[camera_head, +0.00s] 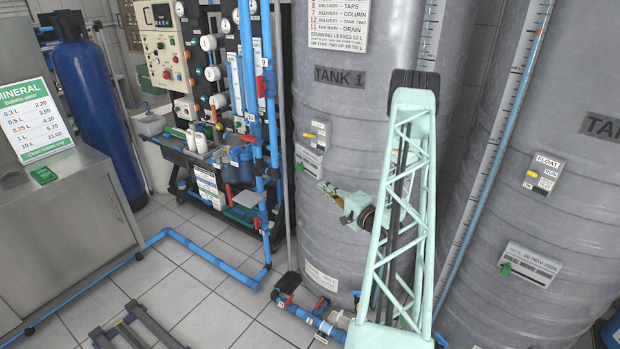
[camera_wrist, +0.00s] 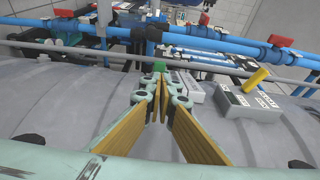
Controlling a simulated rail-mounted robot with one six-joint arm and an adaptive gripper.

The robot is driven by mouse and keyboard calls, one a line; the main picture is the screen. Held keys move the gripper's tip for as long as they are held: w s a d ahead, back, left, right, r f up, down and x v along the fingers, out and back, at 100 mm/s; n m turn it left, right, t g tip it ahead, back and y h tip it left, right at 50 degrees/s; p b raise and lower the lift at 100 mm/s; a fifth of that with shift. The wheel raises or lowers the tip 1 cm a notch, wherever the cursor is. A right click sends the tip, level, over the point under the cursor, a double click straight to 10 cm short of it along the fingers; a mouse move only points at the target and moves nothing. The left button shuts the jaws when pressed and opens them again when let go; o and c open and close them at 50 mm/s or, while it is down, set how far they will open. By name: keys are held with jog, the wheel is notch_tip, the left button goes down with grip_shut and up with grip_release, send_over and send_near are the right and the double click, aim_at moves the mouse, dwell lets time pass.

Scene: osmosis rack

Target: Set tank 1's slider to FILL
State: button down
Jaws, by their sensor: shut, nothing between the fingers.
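Tank 1 (camera_head: 330,230) is a large grey ribbed cylinder with a "TANK 1" label. On its left side is a small grey box with a yellow knob (camera_head: 309,136), which also shows at the right in the wrist view (camera_wrist: 256,79). Below it is a pale plate (camera_head: 312,161) with a green tab (camera_head: 299,167). In the wrist view the green tab (camera_wrist: 160,66) is just beyond my fingertips. My gripper (camera_head: 323,187) is shut and empty, below and right of the green tab. I cannot tell whether it touches anything.
Tank two (camera_head: 590,200) stands at the right with a similar float box (camera_head: 543,172) and dated plate (camera_head: 530,262). Blue pipes (camera_head: 270,100) and a grey vertical pipe run close to tank 1's left side.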

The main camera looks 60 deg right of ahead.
aim_at(300, 169)
jog(key=shift+w, duration=0.15)
jog(key=shift+b+x, duration=0.5)
jog(key=shift+x, duration=6.3)
jog(key=shift+b+x, duration=0.4)
jog(key=shift+x, duration=1.25)
jog(key=shift+r, duration=0.1)
jog(key=v, duration=1.4)
jog(key=shift+p, duration=0.3)
